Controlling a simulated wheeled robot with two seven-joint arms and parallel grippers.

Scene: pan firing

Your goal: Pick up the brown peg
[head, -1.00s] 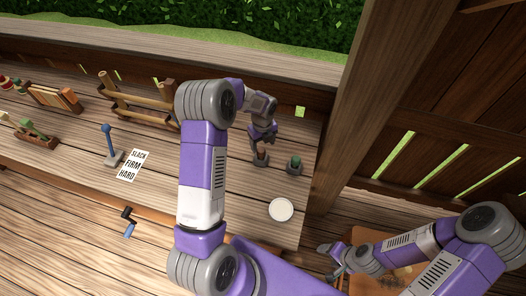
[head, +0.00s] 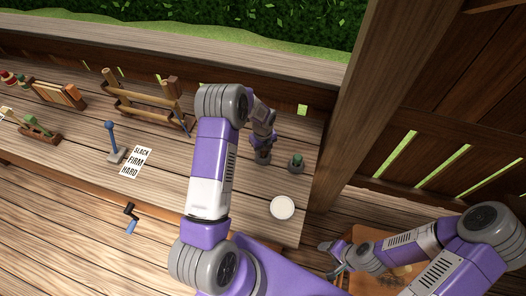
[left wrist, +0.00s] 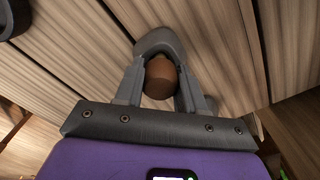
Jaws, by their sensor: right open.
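The brown peg (left wrist: 160,78) shows in the left wrist view as a rounded brown top, between the two fingers of my left gripper (left wrist: 161,82). A grey holder (left wrist: 165,42) shows behind it. In the head view my left gripper (head: 263,150) points down over the peg's spot and mostly hides the peg. The fingers are close on both sides of the peg; I cannot tell whether they press on it. My right gripper (head: 331,259) is open and empty, low on the right, away from the peg.
A green peg in a grey holder (head: 296,163) stands just right of my left gripper. A white round disc (head: 282,207) lies nearer on the bench. A blue lever (head: 112,140), a label card (head: 136,162) and a wooden rack (head: 145,105) are to the left. A wooden post (head: 345,110) rises at right.

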